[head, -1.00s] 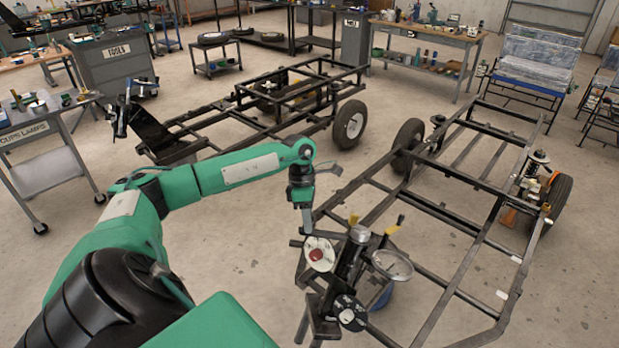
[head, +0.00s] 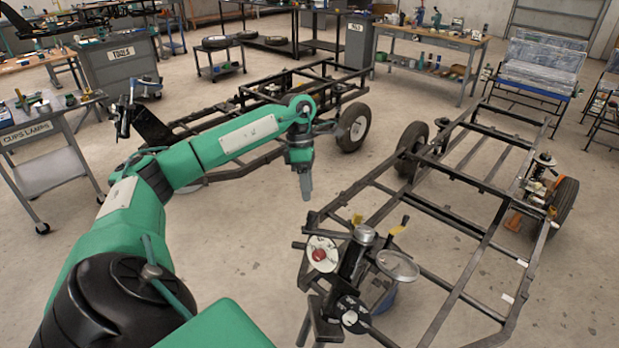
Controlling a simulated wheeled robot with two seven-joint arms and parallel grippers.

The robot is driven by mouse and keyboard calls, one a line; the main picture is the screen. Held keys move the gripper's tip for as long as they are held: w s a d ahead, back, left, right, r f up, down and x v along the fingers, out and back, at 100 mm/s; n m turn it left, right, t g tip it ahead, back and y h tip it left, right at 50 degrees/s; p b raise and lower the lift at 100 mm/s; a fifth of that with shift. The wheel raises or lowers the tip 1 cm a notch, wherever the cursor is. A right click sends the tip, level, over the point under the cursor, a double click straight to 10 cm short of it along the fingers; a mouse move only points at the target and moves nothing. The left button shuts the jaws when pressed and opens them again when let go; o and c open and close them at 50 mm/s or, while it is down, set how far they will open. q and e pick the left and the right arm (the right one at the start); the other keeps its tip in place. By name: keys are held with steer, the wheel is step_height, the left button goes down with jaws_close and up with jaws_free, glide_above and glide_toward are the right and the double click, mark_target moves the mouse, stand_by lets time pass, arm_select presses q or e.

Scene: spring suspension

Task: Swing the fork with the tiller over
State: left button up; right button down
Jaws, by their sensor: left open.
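The fork assembly (head: 352,262) stands at the near end of the right-hand black frame, with a dark upright column topped by a silver cap. A white round plate with a red centre (head: 320,254) sits on its left, and a pale round disc (head: 397,265) on its right. A short dark lever with a yellow part (head: 398,229) rises behind it; I cannot tell which part is the tiller. My left gripper (head: 306,190) points down, open and empty, above and behind the white plate, apart from the assembly. My right gripper is out of view.
The long black frame (head: 455,288) stretches back to the right, with wheels (head: 411,146) at its far part. A second wheeled frame (head: 330,84) stands behind my left arm. A labelled cart (head: 40,140) is at the left. Open concrete floor lies between them.

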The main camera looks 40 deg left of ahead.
arm_select(q)
steer(key=shift+b+v, duration=0.3)
steer(key=shift+v, duration=2.1)
